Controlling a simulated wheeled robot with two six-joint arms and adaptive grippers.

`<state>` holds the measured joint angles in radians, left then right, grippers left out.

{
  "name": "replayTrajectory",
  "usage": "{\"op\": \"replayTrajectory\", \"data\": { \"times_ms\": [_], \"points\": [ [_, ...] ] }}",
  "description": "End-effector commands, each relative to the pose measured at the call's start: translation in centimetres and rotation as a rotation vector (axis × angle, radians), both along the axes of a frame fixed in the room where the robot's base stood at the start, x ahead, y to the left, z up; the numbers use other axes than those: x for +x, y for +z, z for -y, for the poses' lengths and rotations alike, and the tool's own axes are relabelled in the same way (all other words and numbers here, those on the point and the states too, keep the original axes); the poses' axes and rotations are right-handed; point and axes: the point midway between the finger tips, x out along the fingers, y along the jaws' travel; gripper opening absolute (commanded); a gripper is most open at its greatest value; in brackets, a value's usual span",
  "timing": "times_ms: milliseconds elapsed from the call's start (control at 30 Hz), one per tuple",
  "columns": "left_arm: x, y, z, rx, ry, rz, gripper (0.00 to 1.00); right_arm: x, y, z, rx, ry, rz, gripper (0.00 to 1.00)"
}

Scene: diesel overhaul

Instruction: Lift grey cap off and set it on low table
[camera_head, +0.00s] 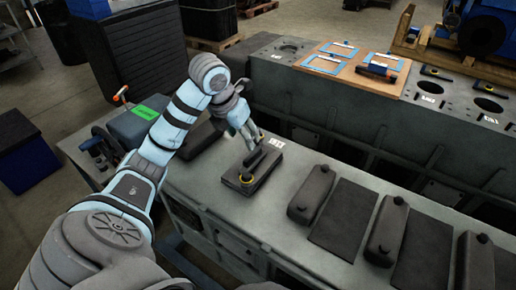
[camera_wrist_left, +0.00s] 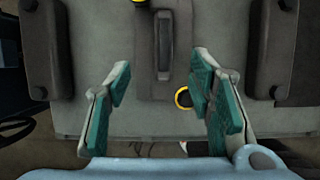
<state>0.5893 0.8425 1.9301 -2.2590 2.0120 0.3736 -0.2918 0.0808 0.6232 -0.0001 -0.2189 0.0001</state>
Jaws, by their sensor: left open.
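The grey cap appears to be the dark grey plate with a raised bar handle (camera_head: 251,172), lying flat on the long grey engine top (camera_head: 292,236). Yellow rings show at its ends. In the left wrist view the cap's handle (camera_wrist_left: 164,42) runs upright at top centre, with a yellow ring (camera_wrist_left: 183,98) below it. My left gripper (camera_head: 249,137) is over the cap's far end, pointing down. In the left wrist view its green-padded fingers (camera_wrist_left: 160,90) are wide apart and empty, with the handle beyond them. My right gripper is not in view. I cannot identify the low table.
Dark rocker covers (camera_head: 311,193) and flat dark mats (camera_head: 345,219) line the engine top to the right. Behind stands a second grey block (camera_head: 330,107) bearing a wooden board (camera_head: 345,73) with blue frames. A toolbox with a green label (camera_head: 137,124) is at left.

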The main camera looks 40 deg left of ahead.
Motion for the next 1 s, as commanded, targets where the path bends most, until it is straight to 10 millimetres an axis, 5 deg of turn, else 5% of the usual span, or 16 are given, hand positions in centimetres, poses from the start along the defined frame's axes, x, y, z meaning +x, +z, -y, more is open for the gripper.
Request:
{"op": "replayTrajectory", "data": {
  "times_ms": [33, 133, 400, 600, 833, 1000],
  "points": [
    [0.6, -2.6, 0.2, -0.007, -0.003, 0.0, 0.48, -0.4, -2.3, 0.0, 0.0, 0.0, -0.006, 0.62],
    [1.7, -5.3, 0.1, -0.008, -0.005, -0.001, 0.48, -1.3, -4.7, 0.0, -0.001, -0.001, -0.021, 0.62],
    [3.3, -8.7, 0.0, -0.007, -0.007, 0.002, 0.48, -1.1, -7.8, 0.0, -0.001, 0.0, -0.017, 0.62],
    [4.6, -11.4, -0.1, -0.005, -0.009, -0.001, 0.48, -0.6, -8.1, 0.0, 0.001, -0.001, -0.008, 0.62],
    [4.7, -11.4, -0.1, -0.005, -0.009, 0.0, 0.47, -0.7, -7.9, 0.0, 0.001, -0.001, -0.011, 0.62],
    [4.7, -11.4, -0.1, -0.005, -0.01, 0.001, 0.2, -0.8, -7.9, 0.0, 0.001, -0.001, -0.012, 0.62]
  ]
}}
